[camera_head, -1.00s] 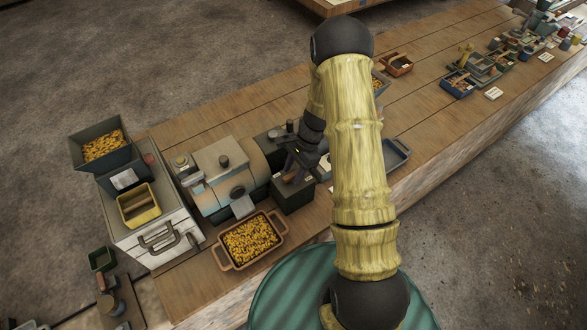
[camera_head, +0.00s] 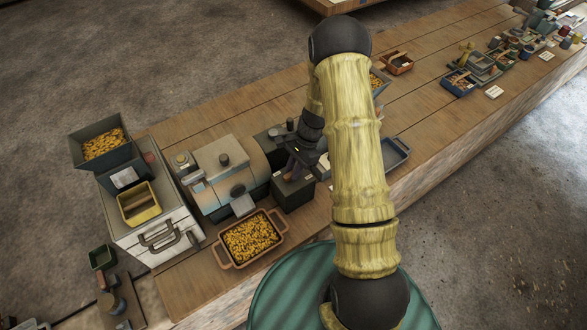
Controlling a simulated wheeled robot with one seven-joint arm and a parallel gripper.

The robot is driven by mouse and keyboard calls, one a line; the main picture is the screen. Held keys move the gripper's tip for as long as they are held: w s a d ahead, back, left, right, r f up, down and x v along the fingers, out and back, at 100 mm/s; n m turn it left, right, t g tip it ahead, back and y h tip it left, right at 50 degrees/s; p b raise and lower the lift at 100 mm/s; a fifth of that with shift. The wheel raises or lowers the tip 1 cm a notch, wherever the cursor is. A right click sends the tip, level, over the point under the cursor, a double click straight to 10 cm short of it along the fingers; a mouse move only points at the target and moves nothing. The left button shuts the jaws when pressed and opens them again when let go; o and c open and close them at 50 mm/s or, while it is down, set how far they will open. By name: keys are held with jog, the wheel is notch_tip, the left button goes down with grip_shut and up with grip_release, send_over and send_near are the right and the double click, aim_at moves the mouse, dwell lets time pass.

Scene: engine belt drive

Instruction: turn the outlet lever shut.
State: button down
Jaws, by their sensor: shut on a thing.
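The machine (camera_head: 217,165) is a pale boxy body with a rounded drum, standing on the bench. A small dark round part (camera_head: 238,190) sits on its front above a pale chute (camera_head: 243,206). A dark box (camera_head: 292,190) adjoins the machine's right end. My gripper (camera_head: 292,170) points down at the top of this box, shut on a small lever there. My fingers and wrist hide most of the lever, so its angle cannot be told. I cannot tell from this view whether it is the outlet lever.
A tan tray of yellow pieces (camera_head: 250,239) stands below the chute. A dark hopper (camera_head: 103,146) and a yellow bin (camera_head: 137,204) are at the left. A blue-grey tray (camera_head: 396,153) lies right of my arm.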

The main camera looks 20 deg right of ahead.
jog(key=n, duration=0.2)
jog(key=n+g, duration=0.1)
jog(key=n, duration=0.1)
jog(key=shift+w+a+h+b, duration=0.1)
jog(key=shift+w+h+b, duration=0.1)
jog(key=shift+h+b, duration=0.15)
jog(key=n, duration=0.2)
jog(key=n+g+h, duration=0.1)
jog(key=n, duration=0.1)
jog(key=shift+n+h+b, duration=0.25)
jog(key=shift+n+b, duration=0.1)
jog(key=shift+n, duration=0.05)
jog(key=n+h, duration=0.1)
jog(key=n, duration=0.3)
jog(key=shift+w+a+n+g+h+b, duration=0.1)
jog(key=shift+a+n+g+h+b, duration=0.1)
jog(key=shift+n+g+h+b, duration=0.15)
jog(key=shift+a+n+h, duration=0.1)
jog(key=shift+n+h, duration=0.65)
jog(key=shift+n, duration=1.1)
jog(key=shift+r, duration=0.1)
jog(key=c, duration=1.3)
grip_release()
jog(key=shift+b, duration=0.3)
